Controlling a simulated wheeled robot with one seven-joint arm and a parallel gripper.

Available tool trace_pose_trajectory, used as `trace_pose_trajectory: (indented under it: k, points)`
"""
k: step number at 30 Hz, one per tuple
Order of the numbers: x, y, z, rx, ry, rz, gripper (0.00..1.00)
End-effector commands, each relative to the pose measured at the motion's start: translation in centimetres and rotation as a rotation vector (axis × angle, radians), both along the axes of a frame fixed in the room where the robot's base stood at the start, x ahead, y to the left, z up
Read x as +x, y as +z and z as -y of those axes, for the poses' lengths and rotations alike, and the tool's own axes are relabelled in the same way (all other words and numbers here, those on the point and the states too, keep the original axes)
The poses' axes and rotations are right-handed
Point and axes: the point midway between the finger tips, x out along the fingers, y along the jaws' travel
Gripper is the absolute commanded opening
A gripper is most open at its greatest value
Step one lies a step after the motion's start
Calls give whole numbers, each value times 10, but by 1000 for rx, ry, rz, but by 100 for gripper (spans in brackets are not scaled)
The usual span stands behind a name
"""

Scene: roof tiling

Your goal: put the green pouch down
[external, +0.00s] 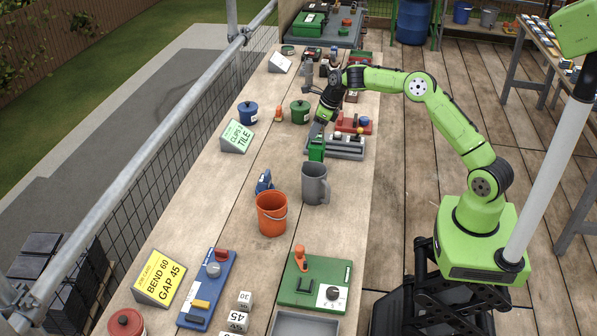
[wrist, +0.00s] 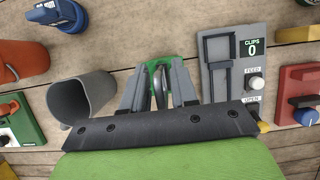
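The green pouch (external: 317,149) is at the tip of my gripper (external: 322,127), just left of the grey clips dispenser on the bench. In the wrist view the pouch (wrist: 153,67) sits between the two grey fingers of my gripper (wrist: 160,78), with a narrow grey piece in its middle. The fingers flank it closely and appear shut on it. The pouch is low over the bench; whether its underside touches the wood cannot be told.
The grey dispenser marked CLIPS 0 (wrist: 218,78) is close on the right, a grey mug (external: 315,184) on the near side. An orange bucket (external: 271,214), green pot (external: 300,112) and CLIPS TILE card (external: 238,137) stand around. Bare wood lies left of the pouch.

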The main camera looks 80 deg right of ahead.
Motion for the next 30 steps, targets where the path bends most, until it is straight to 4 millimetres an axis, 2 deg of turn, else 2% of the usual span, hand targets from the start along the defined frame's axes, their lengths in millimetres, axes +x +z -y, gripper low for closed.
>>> trace_pose_trajectory:
  k: [2,11,14,21,24,30]
  points:
    - [0,1,0,0,0,0,38]
    - [0,5,0,0,0,1,38]
    - [-5,20,1,-2,-1,4,38]
    - [-30,80,1,-3,-1,4,38]
    - [-38,100,0,-3,-1,3,38]
    - [-46,115,0,0,0,1,38]
